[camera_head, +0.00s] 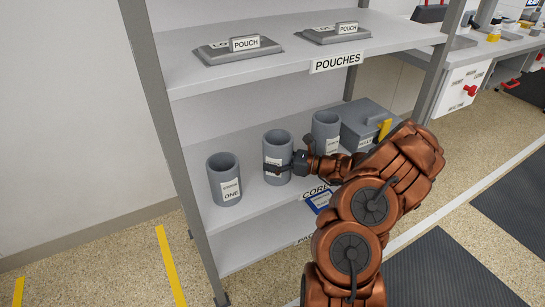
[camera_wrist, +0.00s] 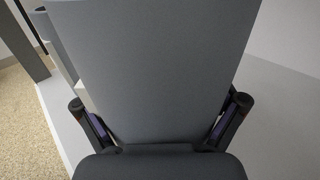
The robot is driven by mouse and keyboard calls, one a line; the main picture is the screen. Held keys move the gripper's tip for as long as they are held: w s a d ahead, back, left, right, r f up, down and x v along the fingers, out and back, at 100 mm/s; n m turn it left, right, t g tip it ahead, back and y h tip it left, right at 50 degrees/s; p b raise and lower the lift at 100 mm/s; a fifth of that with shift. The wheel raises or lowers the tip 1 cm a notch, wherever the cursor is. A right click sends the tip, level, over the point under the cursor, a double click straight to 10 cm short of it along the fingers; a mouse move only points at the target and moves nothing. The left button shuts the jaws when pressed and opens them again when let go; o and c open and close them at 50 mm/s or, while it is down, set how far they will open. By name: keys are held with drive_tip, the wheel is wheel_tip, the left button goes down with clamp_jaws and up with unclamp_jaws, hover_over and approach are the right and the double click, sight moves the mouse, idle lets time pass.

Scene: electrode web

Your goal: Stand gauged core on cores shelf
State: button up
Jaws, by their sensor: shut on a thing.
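A grey hollow core (camera_head: 278,149) stands upright at the middle of the cores shelf (camera_head: 255,205). My gripper (camera_head: 280,167) is shut around its lower half, from the right. In the wrist view the same core (camera_wrist: 155,70) fills the middle, with my gripper's fingers (camera_wrist: 160,128) against both its sides. Its base looks to be on or very close to the shelf; I cannot tell which. My gripper hides part of its label. Another grey core marked ONE (camera_head: 224,180) stands to its left, and a third core (camera_head: 325,130) stands to its right, partly behind my arm.
A grey lidded box (camera_head: 368,122) with a yellow part stands at the shelf's right. The POUCHES shelf (camera_head: 300,60) above holds two flat pouches (camera_head: 238,50). A blue-edged card (camera_head: 319,201) is at the front edge. Grey posts (camera_head: 175,130) bound the rack.

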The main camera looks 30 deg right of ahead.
drive_tip(key=o, duration=1.1)
drive_tip(key=shift+s+d+r, duration=0.1)
drive_tip(key=shift+s+d, duration=0.1)
drive_tip(key=shift+d, duration=0.05)
drive_tip(key=p+v, duration=0.2)
drive_tip(key=v, duration=0.8)
drive_tip(key=shift+s+d+p, duration=0.25)
drive_tip(key=shift+p, duration=0.05)
drive_tip(key=shift+s+d, duration=0.2)
drive_tip(key=shift+s, duration=0.1)
